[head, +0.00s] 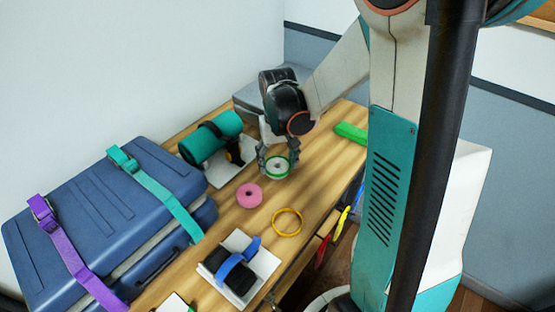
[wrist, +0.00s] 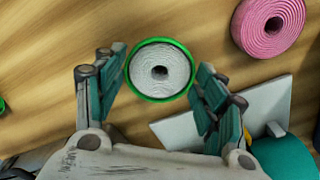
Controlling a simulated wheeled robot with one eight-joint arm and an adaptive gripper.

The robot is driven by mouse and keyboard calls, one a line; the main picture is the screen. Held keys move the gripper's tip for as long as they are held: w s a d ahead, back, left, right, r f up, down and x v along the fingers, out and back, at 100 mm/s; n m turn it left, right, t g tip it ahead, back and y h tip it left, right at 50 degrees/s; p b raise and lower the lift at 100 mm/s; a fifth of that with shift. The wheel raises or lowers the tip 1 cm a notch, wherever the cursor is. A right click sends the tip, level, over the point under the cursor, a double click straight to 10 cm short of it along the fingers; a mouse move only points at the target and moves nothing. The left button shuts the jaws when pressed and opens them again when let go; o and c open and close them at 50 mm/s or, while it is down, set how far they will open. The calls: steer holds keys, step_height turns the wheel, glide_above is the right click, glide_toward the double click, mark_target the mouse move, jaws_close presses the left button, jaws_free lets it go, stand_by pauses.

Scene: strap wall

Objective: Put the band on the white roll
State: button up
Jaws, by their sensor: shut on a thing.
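The white roll (head: 278,163) stands on the wooden table, and its coiled top with a dark centre hole shows in the wrist view (wrist: 160,68). A green band (wrist: 160,98) surrounds the roll in the wrist view; it also shows around the roll in the head view (head: 283,178). My gripper (head: 277,160) is over the roll, with one finger on each side, and is shut on the green band. In the wrist view its fingertips (wrist: 161,72) are at the band's left and right edges. The band's exact height on the roll is hard to tell.
A pink roll (head: 249,195) and a yellow ring (head: 287,222) lie nearby. A teal cylinder (head: 212,138) with a black strap sits on a white plate. A blue case (head: 100,215) fills the left. A black block with blue strap (head: 236,272) is in front; a green strap (head: 351,132) lies right.

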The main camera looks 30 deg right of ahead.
steer(key=shift+f+b, duration=0.35)
steer(key=shift+f, duration=0.05)
stand_by(0.9)
steer(key=o, duration=0.7)
steer(key=shift+r, duration=0.15)
steer(key=shift+r+p, duration=3)
steer(key=shift+r, duration=0.85)
